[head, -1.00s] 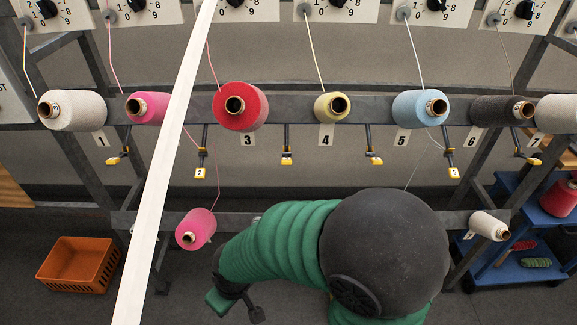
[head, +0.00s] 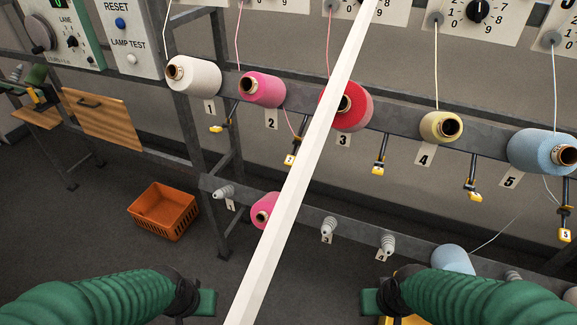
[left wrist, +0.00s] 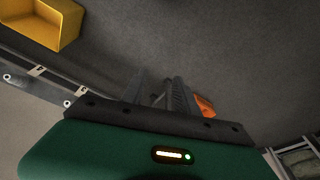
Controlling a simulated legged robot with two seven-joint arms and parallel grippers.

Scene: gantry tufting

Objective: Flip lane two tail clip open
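The lane two tail clip (head: 289,160) is a small yellow tab with a number tag. It hangs on a dark stem below the upper rail, under the pink cone (head: 264,90) marked 2. The white bar partly covers it, and whether it is open or shut cannot be told. My left gripper (head: 205,302) is low in the head view, well below the clip and apart from it. In the left wrist view its two dark fingers (left wrist: 160,92) stand apart with nothing between them. My right gripper (head: 372,302) is low at the right, its fingers not visible.
A long white bar (head: 300,185) crosses the head view diagonally. A lower rail (head: 290,212) carries a pink cone (head: 263,211) and bare holders. An orange crate (head: 164,211) sits on the floor. A control panel (head: 62,35) is at upper left.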

